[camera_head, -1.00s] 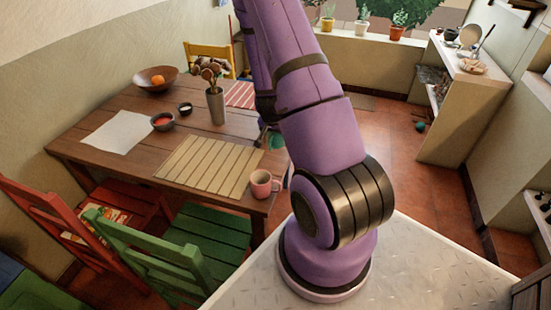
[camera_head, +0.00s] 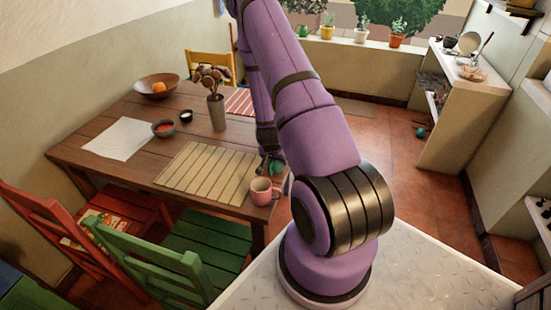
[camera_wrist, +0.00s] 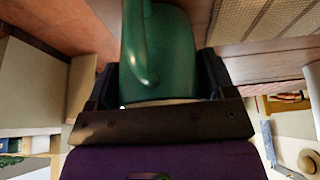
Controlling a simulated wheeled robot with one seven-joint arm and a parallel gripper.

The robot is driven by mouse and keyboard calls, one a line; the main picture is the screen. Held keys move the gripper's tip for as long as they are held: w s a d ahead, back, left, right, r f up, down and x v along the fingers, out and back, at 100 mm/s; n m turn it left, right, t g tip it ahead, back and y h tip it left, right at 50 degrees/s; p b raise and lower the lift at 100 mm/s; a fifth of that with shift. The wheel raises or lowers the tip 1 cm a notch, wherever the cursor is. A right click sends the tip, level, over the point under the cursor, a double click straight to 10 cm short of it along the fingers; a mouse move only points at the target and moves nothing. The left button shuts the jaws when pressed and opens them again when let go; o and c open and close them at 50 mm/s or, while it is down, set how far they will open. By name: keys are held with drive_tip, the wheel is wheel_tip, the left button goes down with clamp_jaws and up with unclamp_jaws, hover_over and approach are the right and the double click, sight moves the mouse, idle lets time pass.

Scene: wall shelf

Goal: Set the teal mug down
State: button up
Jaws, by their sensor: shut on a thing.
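The teal mug (camera_wrist: 160,55) fills the middle of the wrist view, its handle facing that camera. My gripper (camera_wrist: 158,88) is shut on it, with one dark finger on each side. In the head view, a small part of the teal mug (camera_head: 277,167) shows by the right edge of the wooden table (camera_head: 140,182), just behind the pink mug (camera_head: 262,191). My arm hides much of it there. I cannot tell whether its base touches the table.
A slatted mat (camera_head: 205,173) lies left of the pink mug. Green (camera_head: 150,262) and red (camera_head: 60,225) chairs stand at the near side.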

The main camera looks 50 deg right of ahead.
drive_tip(key=shift+f, duration=0.1)
drive_tip(key=o, duration=1)
